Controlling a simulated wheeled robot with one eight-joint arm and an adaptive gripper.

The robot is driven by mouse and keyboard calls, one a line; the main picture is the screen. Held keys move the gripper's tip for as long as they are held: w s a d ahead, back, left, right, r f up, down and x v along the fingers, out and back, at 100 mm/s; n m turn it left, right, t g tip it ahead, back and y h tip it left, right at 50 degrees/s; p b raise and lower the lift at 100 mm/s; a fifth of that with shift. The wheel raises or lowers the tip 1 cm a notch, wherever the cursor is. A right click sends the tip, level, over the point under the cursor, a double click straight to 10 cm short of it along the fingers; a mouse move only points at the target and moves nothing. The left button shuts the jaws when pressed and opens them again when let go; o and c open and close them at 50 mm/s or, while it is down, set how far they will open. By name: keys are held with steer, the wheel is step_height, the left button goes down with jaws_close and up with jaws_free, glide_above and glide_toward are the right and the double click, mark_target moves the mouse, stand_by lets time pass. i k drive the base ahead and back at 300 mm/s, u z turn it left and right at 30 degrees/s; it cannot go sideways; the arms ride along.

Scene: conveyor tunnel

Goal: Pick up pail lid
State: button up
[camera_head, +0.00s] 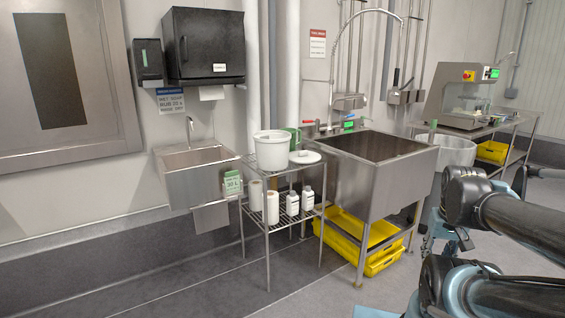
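A flat white round lid (304,157) lies on the top shelf of a small wire rack, at its right side. A white pail (271,150) stands to the left of the lid on the same shelf. A green jug (293,138) stands behind the lid, partly hidden by the pail. Links of my dark and teal arm show at the right edge, well to the right of the rack and apart from the lid. I cannot make out my gripper in this view.
The wire rack (268,215) carries white rolls and bottles on its lower shelf. A deep steel sink (382,170) stands close at its right, with yellow crates (352,228) below. A small hand sink (195,180) is at its left. The floor in front is clear.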

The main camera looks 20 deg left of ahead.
mark_target(305, 157)
steer(key=u, duration=0.1)
steer(key=i, duration=1)
steer(key=z, duration=0.05)
